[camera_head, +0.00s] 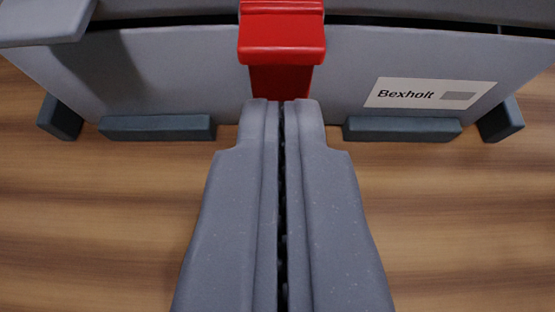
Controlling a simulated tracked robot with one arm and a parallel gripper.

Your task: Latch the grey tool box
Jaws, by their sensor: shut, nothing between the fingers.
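The grey tool box (180,75) spans the top of the view, its front face towards me. A red latch (282,40) sits at the middle of that face. Its upper part juts out over the dark seam under the lid, and a darker red part shows below it. My gripper (281,103) is shut and empty. Its fingertips are just below the latch in the picture, overlapping the lower edge of the darker red part. I cannot tell whether they touch it. The lid's top and the box's back are out of view.
A white label (430,94) reading "Bexholt" is on the box front at right. Dark blue-grey feet or bumpers (157,127) line the box's lower edge. A grey ledge (45,20) juts in at the upper left. The wood-grain surface (90,220) is clear on both sides of my gripper.

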